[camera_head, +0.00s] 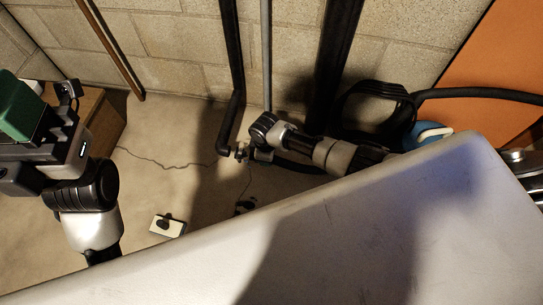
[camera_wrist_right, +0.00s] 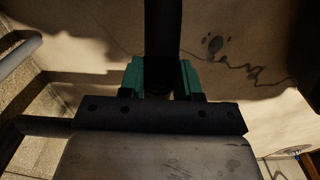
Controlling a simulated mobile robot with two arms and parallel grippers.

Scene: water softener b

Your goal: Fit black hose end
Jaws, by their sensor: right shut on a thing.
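In the right wrist view, the black hose (camera_wrist_right: 162,40) runs between the green fingers of my right gripper (camera_wrist_right: 162,80), which is shut on it. In the head view, a black hose length (camera_head: 297,165) shows below my right forearm, and a small fitting (camera_head: 241,152) lies near the foot of the black wall pipe (camera_head: 231,75). I cannot tell whether the hose end touches the fitting. My right fingers are hidden there behind the wrist. My left gripper (camera_head: 18,106), with a green finger, is raised at the far left, away from the hose; its opening is unclear.
A large pale panel (camera_head: 400,235) fills the foreground. A coiled dark hose (camera_head: 375,105) and a blue-and-white object (camera_head: 428,133) are by the wall at right. A small white box (camera_head: 167,225) lies on the cracked floor. A wooden box (camera_head: 100,125) stands behind my left arm.

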